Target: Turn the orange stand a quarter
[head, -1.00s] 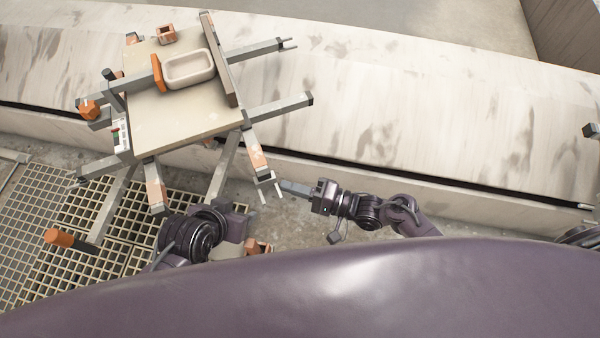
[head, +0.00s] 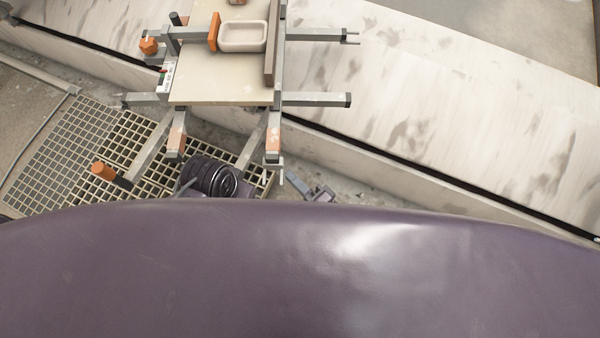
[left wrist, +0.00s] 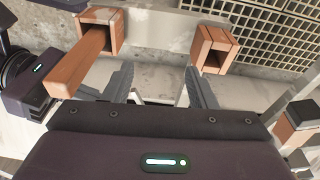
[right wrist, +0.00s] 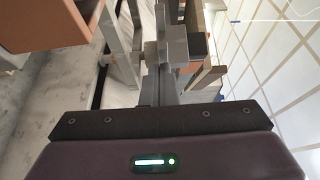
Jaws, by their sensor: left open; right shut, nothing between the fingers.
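A frame stand with a beige top (head: 215,90) and grey arms, some with orange patches, stands upper left of centre in the head view. Its orange knob (head: 149,46) and orange bracket (head: 214,32) show; I cannot tell which part is called the orange stand. My right gripper (head: 322,195) is shut and empty, low beside the stand's front arm, partly hidden by my body. In the right wrist view its fingers (right wrist: 165,85) are close to grey bars. My left gripper (left wrist: 160,85) is open and empty, facing two hollow orange-brown blocks (left wrist: 213,48).
A pale tray (head: 243,36) sits on the stand's top. A long pale ledge (head: 430,110) runs behind. Floor grating (head: 75,150) lies at left, with an orange-ended handle (head: 104,171) above it. My body covers the bottom of the head view.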

